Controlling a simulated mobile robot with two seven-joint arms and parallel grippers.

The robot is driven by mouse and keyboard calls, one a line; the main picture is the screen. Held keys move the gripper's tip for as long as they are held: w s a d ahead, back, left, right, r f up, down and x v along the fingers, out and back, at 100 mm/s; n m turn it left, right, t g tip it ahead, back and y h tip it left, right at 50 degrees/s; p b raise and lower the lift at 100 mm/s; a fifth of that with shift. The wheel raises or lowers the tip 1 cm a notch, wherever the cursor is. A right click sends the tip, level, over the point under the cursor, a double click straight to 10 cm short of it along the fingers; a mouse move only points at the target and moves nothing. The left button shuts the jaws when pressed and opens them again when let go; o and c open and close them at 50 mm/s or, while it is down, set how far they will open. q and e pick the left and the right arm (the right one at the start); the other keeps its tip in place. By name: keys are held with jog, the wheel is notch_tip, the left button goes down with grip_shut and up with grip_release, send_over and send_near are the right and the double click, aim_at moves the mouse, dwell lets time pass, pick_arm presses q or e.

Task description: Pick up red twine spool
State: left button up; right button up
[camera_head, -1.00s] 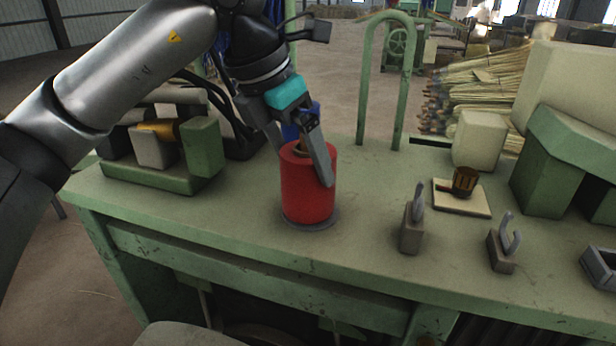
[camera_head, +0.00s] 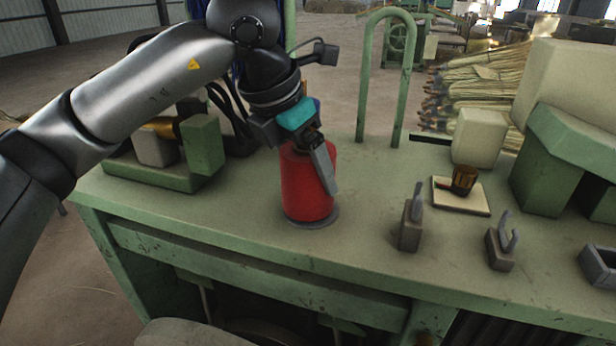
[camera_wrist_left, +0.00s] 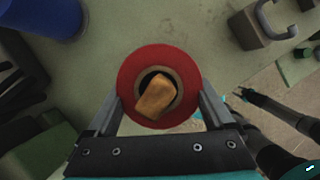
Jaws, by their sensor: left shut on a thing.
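The red twine spool (camera_head: 304,190) stands upright on a grey disc (camera_head: 313,221) on the green bench. My left gripper (camera_wrist_left: 159,105) has its fingers on opposite sides of the spool and is shut on it. In the head view one finger lies along the spool's upper right side; the other is hidden. In the wrist view the red spool (camera_wrist_left: 130,82) shows from above as a red ring around a brown core (camera_wrist_left: 155,97). My right gripper is not seen in the head view.
On the green bench (camera_head: 365,250), two grey hook stands (camera_head: 411,228) (camera_head: 500,248) and a cream plate (camera_head: 470,206) lie to the right. A green arch (camera_head: 364,85) rises behind. A blue object (camera_wrist_left: 40,14) is near the spool. Bench space in front is clear.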

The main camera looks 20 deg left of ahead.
pick_arm(q)
jog(key=c, duration=0.4)
jog(key=shift+r, duration=0.1)
jog(key=shift+c, duration=0.2)
